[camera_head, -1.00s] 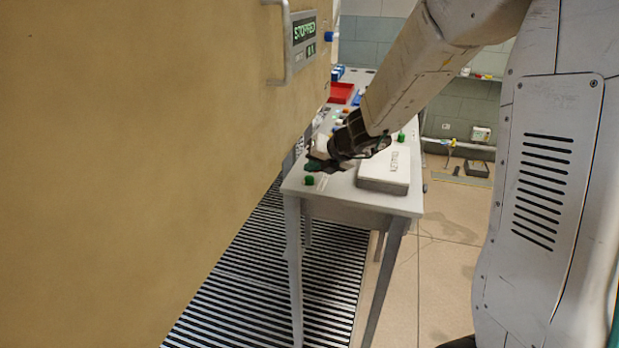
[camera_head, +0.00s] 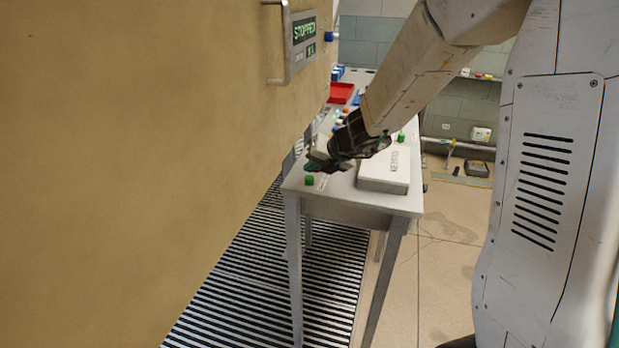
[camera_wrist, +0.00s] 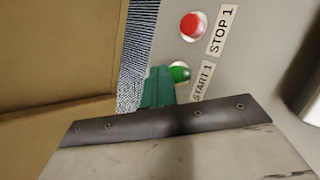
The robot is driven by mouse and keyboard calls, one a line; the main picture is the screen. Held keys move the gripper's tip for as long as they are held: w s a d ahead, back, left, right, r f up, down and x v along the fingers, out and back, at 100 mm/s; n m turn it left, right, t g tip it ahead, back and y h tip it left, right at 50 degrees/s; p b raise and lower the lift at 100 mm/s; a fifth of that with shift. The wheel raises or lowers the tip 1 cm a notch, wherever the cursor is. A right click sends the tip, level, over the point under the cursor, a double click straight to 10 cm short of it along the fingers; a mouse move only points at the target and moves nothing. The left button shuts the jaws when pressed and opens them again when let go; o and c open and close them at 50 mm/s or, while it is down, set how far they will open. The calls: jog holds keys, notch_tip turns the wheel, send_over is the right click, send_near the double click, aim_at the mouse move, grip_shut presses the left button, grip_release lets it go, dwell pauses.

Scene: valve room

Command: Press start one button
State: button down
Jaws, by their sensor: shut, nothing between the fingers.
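The green START 1 button (camera_wrist: 180,72) shows in the wrist view just right of my gripper's teal fingertips (camera_wrist: 160,73), partly covered by them. Its printed label is to its right. The red STOP 1 button (camera_wrist: 192,25) is above it. My gripper (camera_head: 312,164) is shut and empty, low over the near left corner of the table. In the head view a green button (camera_head: 309,180) shows just below the fingertips; I cannot tell whether the fingers touch it.
The table (camera_head: 340,200) carries a pale box (camera_head: 385,170) right of my gripper and a red tray (camera_head: 341,93) farther back. Striped grating (camera_head: 265,275) covers the floor beside the table.

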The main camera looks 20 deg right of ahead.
aim_at(313, 180)
jog(key=shift+f, duration=0.1)
jog(key=shift+f, duration=0.35)
jog(key=shift+f, duration=0.45)
dwell(0.8)
jog(key=shift+r, duration=0.9)
jog(key=shift+r, duration=2.5)
